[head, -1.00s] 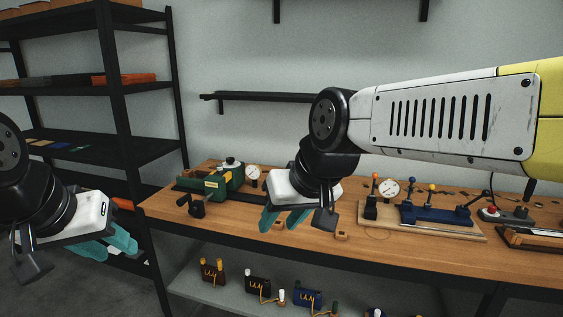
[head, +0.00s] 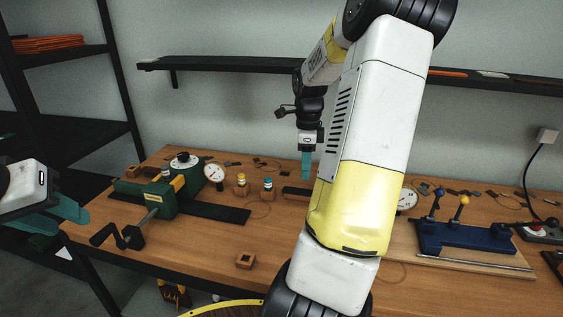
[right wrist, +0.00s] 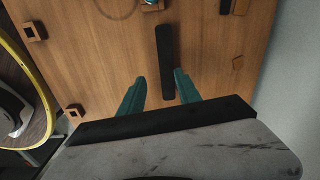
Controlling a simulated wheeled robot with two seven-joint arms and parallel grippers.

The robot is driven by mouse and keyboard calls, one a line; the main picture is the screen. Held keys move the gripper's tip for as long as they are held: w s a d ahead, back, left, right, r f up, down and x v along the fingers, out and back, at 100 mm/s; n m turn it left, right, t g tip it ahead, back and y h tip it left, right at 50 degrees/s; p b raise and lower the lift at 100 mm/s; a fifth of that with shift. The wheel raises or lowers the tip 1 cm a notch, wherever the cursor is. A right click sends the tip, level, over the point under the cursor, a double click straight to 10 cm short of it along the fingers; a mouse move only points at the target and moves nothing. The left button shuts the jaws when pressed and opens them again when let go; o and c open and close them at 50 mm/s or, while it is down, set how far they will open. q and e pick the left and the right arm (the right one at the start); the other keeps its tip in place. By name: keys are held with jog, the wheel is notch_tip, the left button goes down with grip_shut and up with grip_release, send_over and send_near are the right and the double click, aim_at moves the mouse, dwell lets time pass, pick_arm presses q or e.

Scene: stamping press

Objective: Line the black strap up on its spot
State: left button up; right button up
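The black strap (right wrist: 165,62) lies flat on the wooden bench in the right wrist view, long side running away from the camera. Its near end sits between the two teal fingers of my right gripper (right wrist: 159,97), which are apart with a gap on each side. In the head view a short piece of the strap (head: 296,191) shows below my right gripper (head: 306,165); my right arm hides the rest. The fingers point down over the bench. My left gripper (head: 62,214) is at the left edge, its teal fingers apart and empty. I cannot make out the strap's marked spot.
A green vice-like machine (head: 160,195) with a dial gauge (head: 214,172) stands left on the bench (head: 200,245). A blue fixture (head: 465,238) is at right. Small wooden blocks (head: 245,261) and a yellow ring (right wrist: 33,75) are near. A dark shelf (head: 220,64) runs along the wall.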

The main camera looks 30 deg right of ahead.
aim_at(309, 192)
jog(key=shift+w+d+f+m, duration=0.15)
jog(key=shift+d+f+m, duration=0.2)
jog(key=shift+d, duration=0.15)
jog(key=shift+w+d+f+m, duration=0.15)
jog(key=shift+d+f+m, duration=0.2)
jog(key=shift+d, duration=0.15)
notch_tip(309, 192, down, 6)
jog(key=shift+f, duration=0.35)
jog(key=shift+c, duration=0.7)
jog(key=c, duration=0.7)
jog(key=shift+r, duration=0.15)
grip_shut()
